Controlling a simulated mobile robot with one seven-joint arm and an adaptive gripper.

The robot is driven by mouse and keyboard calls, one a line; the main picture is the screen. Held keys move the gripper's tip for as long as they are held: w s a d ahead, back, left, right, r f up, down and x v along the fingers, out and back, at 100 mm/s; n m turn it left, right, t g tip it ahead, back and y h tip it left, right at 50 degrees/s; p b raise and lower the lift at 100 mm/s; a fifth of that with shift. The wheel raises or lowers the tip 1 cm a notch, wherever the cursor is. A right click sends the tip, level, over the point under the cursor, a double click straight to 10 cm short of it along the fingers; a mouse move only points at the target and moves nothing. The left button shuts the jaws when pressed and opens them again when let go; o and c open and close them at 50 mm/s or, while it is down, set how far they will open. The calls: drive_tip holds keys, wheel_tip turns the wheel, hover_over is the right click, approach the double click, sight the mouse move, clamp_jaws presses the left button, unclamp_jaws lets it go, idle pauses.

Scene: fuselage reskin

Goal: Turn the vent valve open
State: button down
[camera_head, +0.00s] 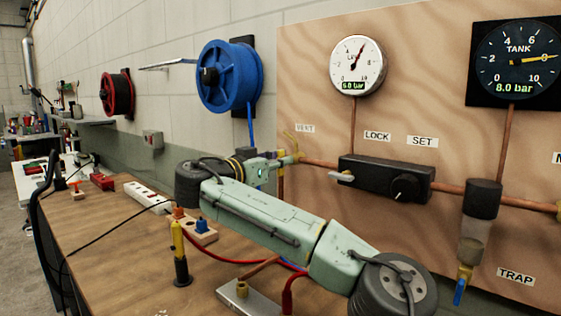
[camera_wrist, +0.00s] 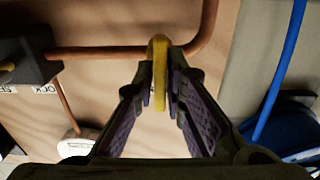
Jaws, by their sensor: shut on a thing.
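The vent valve's yellow handle (camera_wrist: 158,62) stands between the two fingertips of my gripper (camera_wrist: 160,88) in the wrist view. The fingers are shut on it from both sides. In the head view the yellow handle (camera_head: 292,141) shows at the left end of the copper pipe, just below the VENT label (camera_head: 305,128). My gripper (camera_head: 285,162) reaches it from the left, and my wrist hides part of the valve. Its exact turn angle is hard to tell.
A black regulator box (camera_head: 385,180) with a knob sits right of the valve on the wooden panel. A line gauge (camera_head: 357,65) and tank gauge (camera_head: 518,61) are above. A blue hose reel (camera_head: 228,75) hangs left. The bench below holds a power strip (camera_head: 148,197) and cables.

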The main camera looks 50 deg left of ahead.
drive_tip(key=shift+f+n+b, duration=0.25)
drive_tip(key=shift+n+b, duration=0.05)
drive_tip(key=shift+b, duration=0.35)
drive_tip(key=shift+f+n+b, duration=0.2)
drive_tip(key=shift+n+b, duration=0.2)
drive_tip(key=shift+b, duration=0.55)
drive_tip(key=shift+a+r+n+b, duration=0.1)
drive_tip(key=shift+r+n+b, duration=0.1)
drive_tip(key=shift+n+b, duration=0.85)
drive_tip(key=n+p, duration=0.1)
drive_tip(key=n, duration=0.2)
drive_tip(key=shift+r, duration=0.2)
drive_tip(key=shift+a+f+n+p, duration=0.1)
drive_tip(key=shift+n+p, duration=0.8)
drive_tip(key=shift+n, duration=1.95)
drive_tip(key=shift+a+f+n+p, duration=0.1)
drive_tip(key=shift+n+p, duration=0.75)
drive_tip(key=shift+n, duration=1.95)
